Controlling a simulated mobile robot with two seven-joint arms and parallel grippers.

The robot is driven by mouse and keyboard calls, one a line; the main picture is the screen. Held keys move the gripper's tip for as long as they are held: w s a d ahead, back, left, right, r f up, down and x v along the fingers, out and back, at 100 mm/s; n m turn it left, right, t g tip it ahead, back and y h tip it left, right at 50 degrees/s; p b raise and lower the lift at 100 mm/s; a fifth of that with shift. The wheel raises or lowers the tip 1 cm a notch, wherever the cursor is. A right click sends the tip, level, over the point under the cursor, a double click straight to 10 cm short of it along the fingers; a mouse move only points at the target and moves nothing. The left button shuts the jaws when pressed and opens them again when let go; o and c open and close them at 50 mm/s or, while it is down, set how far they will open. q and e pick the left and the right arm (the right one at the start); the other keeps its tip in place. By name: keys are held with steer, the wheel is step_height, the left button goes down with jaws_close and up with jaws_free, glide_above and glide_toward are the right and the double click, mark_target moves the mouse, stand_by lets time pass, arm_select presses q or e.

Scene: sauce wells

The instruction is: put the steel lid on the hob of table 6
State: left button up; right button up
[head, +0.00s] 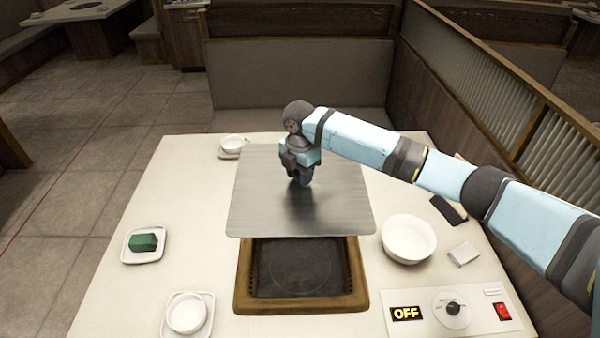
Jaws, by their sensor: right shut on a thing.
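The steel lid (265,212) is a flat, square, brushed grey plate in the middle of the head view. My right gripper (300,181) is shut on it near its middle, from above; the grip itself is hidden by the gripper. The hob (300,268) is a dark square plate with a faint ring, sunk in a brown wooden frame (300,303) in the table. The lid hides the far part of the hob and frame, while the near part shows uncovered. I cannot tell how high the lid is above the table. My left gripper is out of view.
On the pale table (190,240) stand a large white bowl (408,240), a dish with a green block (143,242), a white bowl on a saucer (187,312) and another (232,143). A control panel reads OFF (406,314). A slatted partition (500,90) runs along the right.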

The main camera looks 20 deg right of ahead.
steer(key=shift+f+b, duration=0.65)
steer(key=shift+f, duration=0.15)
steer(key=shift+f+b, duration=0.55)
steer(key=shift+b, duration=0.2)
step_height(320, 180, down, 29)
steer(key=b, duration=1.2)
steer(key=shift+r, duration=0.2)
steer(key=shift+f, duration=0.35)
stand_by(0.9)
steer(key=o, duration=1.7)
steer(key=shift+f, duration=0.1)
